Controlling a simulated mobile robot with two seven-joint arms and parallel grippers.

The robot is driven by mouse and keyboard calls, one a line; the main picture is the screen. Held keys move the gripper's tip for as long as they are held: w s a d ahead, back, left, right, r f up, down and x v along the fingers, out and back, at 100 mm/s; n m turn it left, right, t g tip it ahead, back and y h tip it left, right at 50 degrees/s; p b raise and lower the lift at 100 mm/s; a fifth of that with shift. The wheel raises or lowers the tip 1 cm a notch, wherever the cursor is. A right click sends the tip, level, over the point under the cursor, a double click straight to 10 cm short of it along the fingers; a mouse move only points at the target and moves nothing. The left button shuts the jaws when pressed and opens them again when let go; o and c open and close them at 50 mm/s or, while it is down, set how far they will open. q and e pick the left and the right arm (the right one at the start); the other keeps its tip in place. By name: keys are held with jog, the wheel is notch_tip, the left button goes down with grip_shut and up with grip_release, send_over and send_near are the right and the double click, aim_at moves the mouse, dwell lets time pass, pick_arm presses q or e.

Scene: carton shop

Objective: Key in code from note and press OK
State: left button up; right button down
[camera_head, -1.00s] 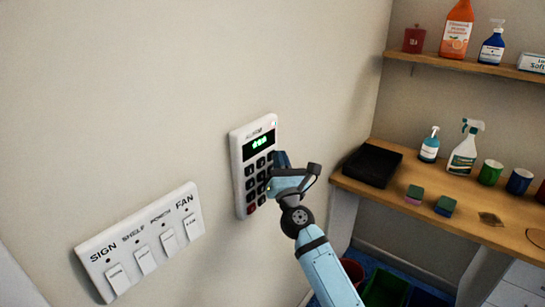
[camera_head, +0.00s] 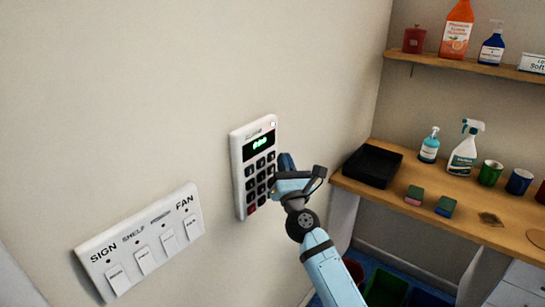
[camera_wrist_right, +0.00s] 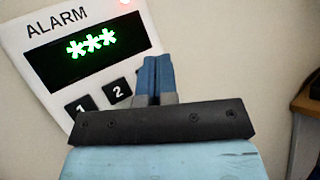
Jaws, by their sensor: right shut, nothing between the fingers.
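A white alarm keypad (camera_head: 241,150) with dark keys is fixed to the wall in the head view. Its dark display (camera_head: 259,145) shows green characters. In the right wrist view the keypad (camera_wrist_right: 38,72) reads "ALARM", and its display (camera_wrist_right: 88,46) shows three green asterisks. A red light (camera_wrist_right: 125,2) shows at its top edge. Keys 1 (camera_wrist_right: 82,106) and 2 (camera_wrist_right: 118,91) are visible; the other keys are hidden behind my gripper there. My right gripper (camera_head: 284,162) is shut and empty, at the keypad's right side; whether it touches cannot be told. No note with a code is seen.
To the right, a wooden counter (camera_head: 470,225) holds a black tray (camera_head: 372,165), bottles, cups and sponges. A shelf (camera_head: 455,63) is above.

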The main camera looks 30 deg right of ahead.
pick_arm(q)
jog(key=shift+r, duration=0.2)
pick_arm(e)
jog(key=s, duration=0.1)
jog(key=s+d, duration=0.1)
jog(key=s, duration=0.1)
jog(key=s+d, duration=0.1)
jog(key=shift+s, duration=0.3)
dwell(2.4)
